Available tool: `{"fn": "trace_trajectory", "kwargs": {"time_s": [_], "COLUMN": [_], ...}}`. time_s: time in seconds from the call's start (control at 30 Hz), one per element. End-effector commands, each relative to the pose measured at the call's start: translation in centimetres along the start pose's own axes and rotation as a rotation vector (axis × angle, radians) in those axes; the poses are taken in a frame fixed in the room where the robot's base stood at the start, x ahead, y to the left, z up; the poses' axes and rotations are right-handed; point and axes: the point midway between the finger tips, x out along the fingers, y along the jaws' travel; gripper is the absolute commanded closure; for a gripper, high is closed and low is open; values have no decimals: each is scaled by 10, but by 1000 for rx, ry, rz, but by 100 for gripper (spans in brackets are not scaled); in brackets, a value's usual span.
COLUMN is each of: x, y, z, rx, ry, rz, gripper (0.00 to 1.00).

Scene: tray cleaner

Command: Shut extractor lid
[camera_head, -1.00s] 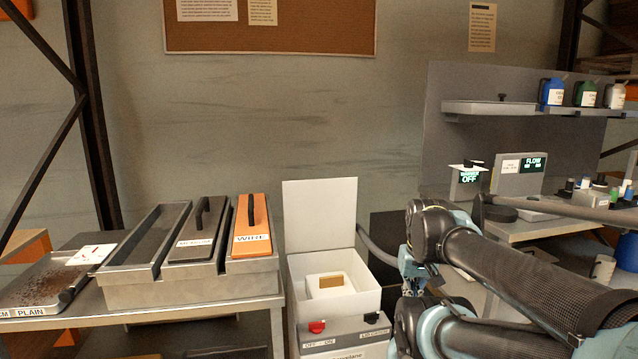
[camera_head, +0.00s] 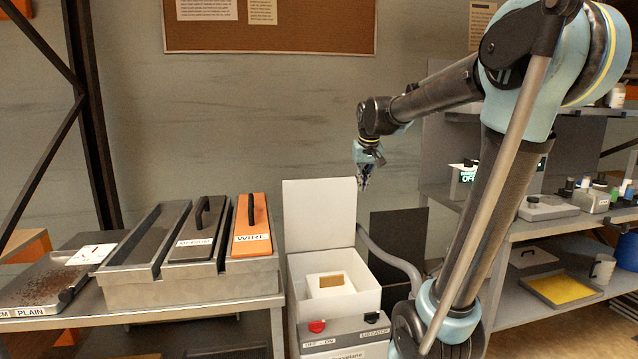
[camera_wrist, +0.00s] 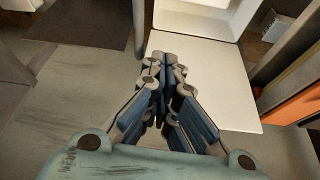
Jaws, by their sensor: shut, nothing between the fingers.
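The extractor is a white box (camera_head: 372,297) on a grey stand, to the right of the metal tray bench. Its white lid (camera_head: 320,213) stands upright, open, at the back of the box. A small block with a tan top (camera_head: 331,281) shows inside. The front carries a red knob (camera_head: 317,326) and a black lid catch (camera_head: 371,317). My gripper (camera_head: 363,186) is shut and empty, beside the lid's upper right edge in the head view. In the wrist view my gripper (camera_wrist: 165,60) points toward the white lid panel (camera_wrist: 205,80); whether it touches cannot be told.
To the left stand a metal trough (camera_head: 195,290) and the orange WIRE lid (camera_head: 251,225). A grey hose (camera_head: 395,262) curves behind the box on the right. Shelves with a yellow tray (camera_head: 562,288) stand further right. Open wall space lies above the lid.

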Motion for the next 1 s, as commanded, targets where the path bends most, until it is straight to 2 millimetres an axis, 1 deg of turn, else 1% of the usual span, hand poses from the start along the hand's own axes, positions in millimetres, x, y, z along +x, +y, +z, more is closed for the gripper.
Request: {"fn": "trace_trajectory", "kwargs": {"time_s": [0.03,0.07,0.1,0.17,0.2,0.3,0.4,0.5,0.6,0.7,0.87,1.0], "x": [2,3,5,8,11,18,26,33,38,42,51,68], "y": [-9,-14,-21,-32,-40,-60,-79,-96,-108,-115,-118,-119], "z": [-23,-36,-52,-76,-91,-128,-160,-185,-201,-210,-215,-217], "rx": [-11,-16,-22,-31,-37,-52,-65,-74,-81,-85,-86,-86], "ry": [11,18,28,41,51,73,95,110,123,129,131,131], "rz": [-5,-8,-11,-17,-20,-30,-40,-48,-54,-58,-59,-58], "gripper": [100,100,100,100,100,100,100,100,100,100,100,100]}}
